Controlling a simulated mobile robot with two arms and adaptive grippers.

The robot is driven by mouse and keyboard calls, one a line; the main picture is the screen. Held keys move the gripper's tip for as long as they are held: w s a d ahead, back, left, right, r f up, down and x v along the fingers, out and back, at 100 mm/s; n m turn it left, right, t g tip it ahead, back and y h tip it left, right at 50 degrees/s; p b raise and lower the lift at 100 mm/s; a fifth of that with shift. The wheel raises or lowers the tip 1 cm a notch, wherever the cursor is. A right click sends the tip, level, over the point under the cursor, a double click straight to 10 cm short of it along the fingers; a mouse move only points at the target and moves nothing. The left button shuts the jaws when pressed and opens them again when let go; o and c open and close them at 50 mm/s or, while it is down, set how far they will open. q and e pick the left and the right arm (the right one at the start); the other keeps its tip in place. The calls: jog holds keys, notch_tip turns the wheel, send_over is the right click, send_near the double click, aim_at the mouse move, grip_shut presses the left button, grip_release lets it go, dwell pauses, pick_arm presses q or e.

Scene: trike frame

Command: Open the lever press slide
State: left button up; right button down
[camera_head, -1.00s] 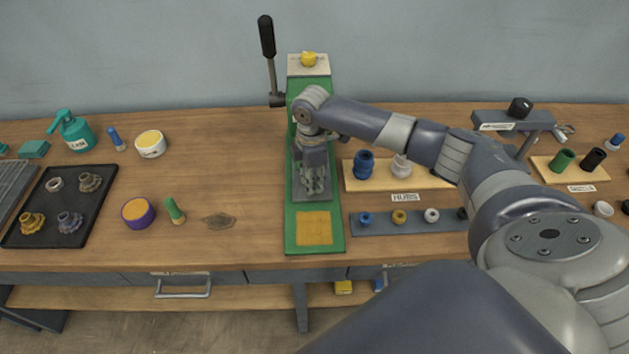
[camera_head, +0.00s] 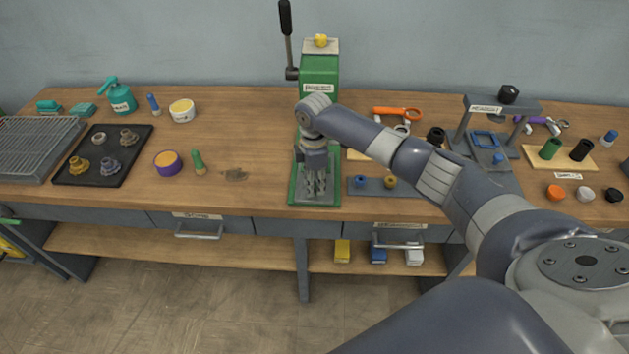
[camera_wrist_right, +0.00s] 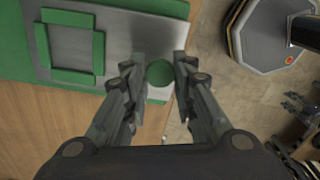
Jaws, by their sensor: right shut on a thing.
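The green lever press (camera_head: 319,72) stands at the back middle of the bench, with its black-handled lever (camera_head: 286,18) upright on its left side. My right gripper (camera_head: 316,188) is low over the front end of the press base (camera_head: 294,190). In the right wrist view my right gripper (camera_wrist_right: 160,85) is shut on a round green knob (camera_wrist_right: 159,72) at the edge of the grey slide plate (camera_wrist_right: 122,40). A square green frame (camera_wrist_right: 70,76) sits on the plate. In the head view the gripper hides most of the slide. My left gripper is not in view.
A black tray (camera_head: 128,172) with several fittings lies left. A purple tub (camera_head: 168,163) and a green bottle (camera_head: 198,162) stand left of the press. A grey strip of hubs (camera_head: 405,188) is close on its right. Floor shows in front of the bench.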

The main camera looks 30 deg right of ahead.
jog(key=shift+w+r, duration=0.1)
jog(key=shift+w, duration=0.1)
jog(key=c, duration=1.4)
grip_release()
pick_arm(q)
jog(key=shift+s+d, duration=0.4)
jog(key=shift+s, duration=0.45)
pick_arm(e)
jog(key=shift+o, duration=0.5)
jog(key=shift+s, duration=0.15)
jog(key=shift+r, duration=0.1)
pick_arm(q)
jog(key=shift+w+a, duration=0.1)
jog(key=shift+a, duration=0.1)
pick_arm(e)
notch_tip(320, 180, up, 12)
